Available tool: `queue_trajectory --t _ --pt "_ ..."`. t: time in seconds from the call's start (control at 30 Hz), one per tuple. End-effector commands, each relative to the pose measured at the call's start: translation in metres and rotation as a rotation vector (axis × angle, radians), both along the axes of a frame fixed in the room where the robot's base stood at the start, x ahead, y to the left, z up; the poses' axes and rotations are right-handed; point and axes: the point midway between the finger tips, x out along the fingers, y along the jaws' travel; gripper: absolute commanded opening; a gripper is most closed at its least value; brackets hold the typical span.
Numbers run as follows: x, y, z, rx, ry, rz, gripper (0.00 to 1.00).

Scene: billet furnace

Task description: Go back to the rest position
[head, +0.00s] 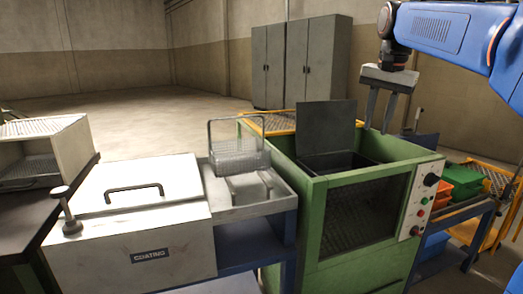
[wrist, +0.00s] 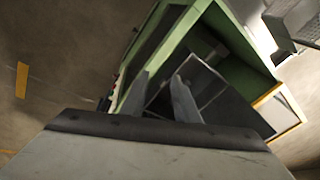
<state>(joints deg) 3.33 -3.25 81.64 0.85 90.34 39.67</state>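My gripper (head: 379,110) hangs fingers-down from my blue arm at the upper right of the head view. It is above the right part of the green machine (head: 312,200), clear of its rim. Its two fingers are apart with nothing between them. In the wrist view the two fingertips (wrist: 160,85) are also apart and empty. Behind them show the green machine frame (wrist: 240,40) and its dark panel.
The white coating box (head: 140,215) with a handled lid stands at left. A wire basket (head: 238,150) sits on a tray to its right. Green and orange bins (head: 462,182) stand right of the machine. Grey cabinets (head: 300,62) are at the back; the floor before them is free.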

Motion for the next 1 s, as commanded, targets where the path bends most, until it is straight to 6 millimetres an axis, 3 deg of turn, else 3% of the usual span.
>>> queue_trajectory --t 0.47,1.0 --pt "-0.101 0.013 -0.067 -0.058 -0.068 0.227 0.28" --pt "-0.213 0.023 -0.178 -0.14 -0.141 0.483 0.28"
